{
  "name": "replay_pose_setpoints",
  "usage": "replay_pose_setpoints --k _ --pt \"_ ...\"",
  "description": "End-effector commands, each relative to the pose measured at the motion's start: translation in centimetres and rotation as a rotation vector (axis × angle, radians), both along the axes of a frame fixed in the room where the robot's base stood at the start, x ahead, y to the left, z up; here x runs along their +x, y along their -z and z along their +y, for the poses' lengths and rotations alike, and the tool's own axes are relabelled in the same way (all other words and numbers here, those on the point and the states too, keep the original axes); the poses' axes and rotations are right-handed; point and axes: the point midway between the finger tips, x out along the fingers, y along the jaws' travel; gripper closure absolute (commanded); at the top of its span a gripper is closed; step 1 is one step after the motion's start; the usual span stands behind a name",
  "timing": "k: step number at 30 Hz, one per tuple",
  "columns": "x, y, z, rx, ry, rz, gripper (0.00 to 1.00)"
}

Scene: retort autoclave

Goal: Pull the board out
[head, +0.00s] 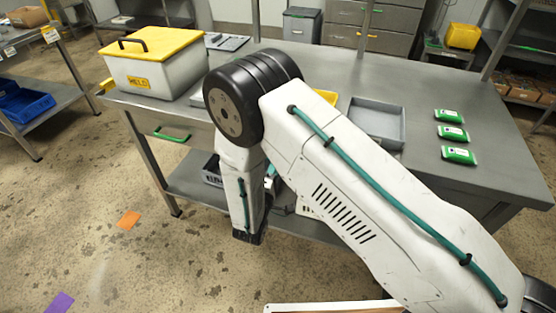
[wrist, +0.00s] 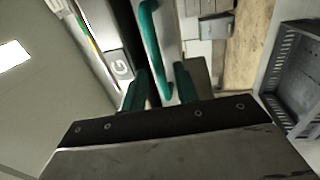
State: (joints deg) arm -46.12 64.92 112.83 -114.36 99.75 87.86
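In the wrist view, a teal bar handle (wrist: 150,38) stands on a narrow pale front. My gripper (wrist: 160,92) has its two teal fingers apart, with the handle's near end between or just beyond them. I cannot tell whether they touch it. In the head view, my forearm hangs down at the table's front, and my fingers are not visible there. A green handle (head: 171,134) shows on the table's front at left; I cannot tell whether it is the same handle. The board itself cannot be clearly made out.
The steel table (head: 440,95) carries a white box (head: 150,75) with a yellow lid, a grey tray (head: 377,122) and green-white packs (head: 451,133). A lower shelf (head: 190,185) holds items behind my arm. A blue bin (head: 22,105) stands at left.

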Motion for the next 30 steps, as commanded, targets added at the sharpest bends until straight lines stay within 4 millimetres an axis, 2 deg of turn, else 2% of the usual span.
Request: replay_pose_setpoints --k 6,15,16,19,26,30 --pt "2.2 -0.4 -0.8 0.001 0.001 0.001 0.7" --pt "2.5 -0.5 -0.9 0.0 0.001 0.001 0.7" --pt "2.5 -0.5 -0.9 0.0 0.001 0.001 0.72" --pt "2.5 -0.5 -0.9 0.0 0.001 0.001 1.0" --pt "2.4 -0.5 -0.7 -0.001 -0.002 0.001 1.0" --pt "2.2 -0.5 0.7 0.0 -0.018 0.001 1.0"
